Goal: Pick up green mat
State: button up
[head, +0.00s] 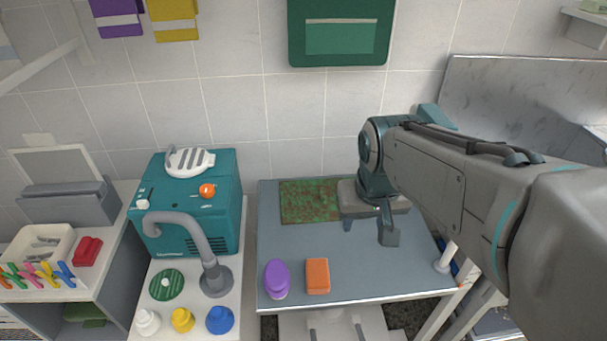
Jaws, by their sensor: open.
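The green mat (308,201) lies flat on the grey-blue table (340,262), near the back edge by the tiled wall. It is green with reddish-brown speckles. My gripper (366,228) is above the table, just right of and in front of the mat. Its two fingers point down and are apart, with nothing seen between them. The gripper's body is close to the mat's right edge and may hide a part of it. I cannot tell how high the fingers are above the table.
The table's middle is clear.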

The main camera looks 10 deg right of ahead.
jog(key=w+a+f+b, duration=0.1)
jog(key=w+f+b, duration=0.15)
jog(key=w, duration=0.55)
jog(key=w+f+b, duration=0.2)
jog(key=w+b, duration=0.2)
jog(key=w, duration=0.4)
jog(key=b, duration=0.8)
send_near(323, 193)
jog(key=x, duration=0.2)
jog(key=b+x, duration=0.1)
jog(key=shift+w+d+f, duration=0.15)
jog(key=shift+d+f, duration=0.15)
jog(key=shift+f, duration=0.05)
jog(key=shift+a+b+x, duration=0.1)
jog(key=shift+b+x, duration=0.2)
jog(key=shift+x, duration=1.1)
jog(key=shift+a+b+x, duration=0.15)
jog(key=shift+b+x, duration=0.1)
jog(key=shift+x, duration=1.2)
grip_shut()
